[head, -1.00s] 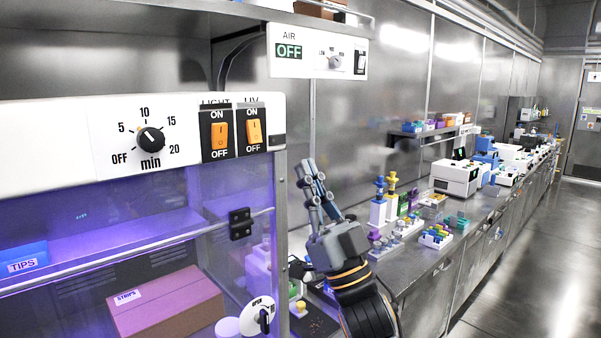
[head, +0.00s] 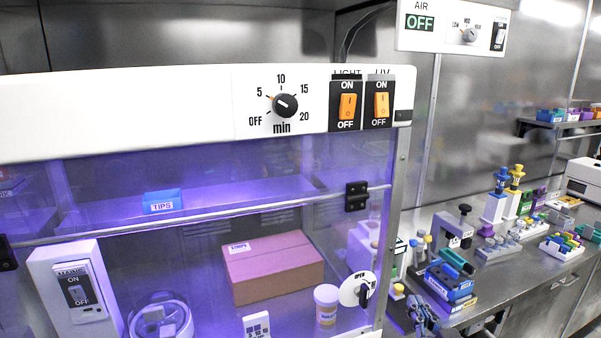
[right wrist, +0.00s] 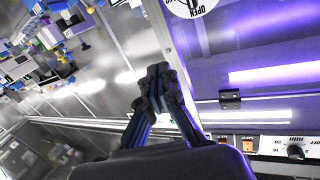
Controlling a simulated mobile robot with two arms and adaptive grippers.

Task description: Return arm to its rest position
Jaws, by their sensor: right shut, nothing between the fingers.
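My right gripper (head: 423,314) shows small at the bottom edge of the head view, just right of the cabinet's lower right corner and in front of the bench. In the right wrist view my right gripper (right wrist: 158,85) has its dark fingers together at the tips, with nothing between them. The rest of my right arm is out of the head view. My left gripper is in neither view.
The purple-lit cabinet (head: 403,185) has its timer knob (head: 285,105) and switches along the top. Inside are a pink box (head: 275,272) and a jar (head: 326,305). Blue racks (head: 449,281) stand on the bench near my right gripper.

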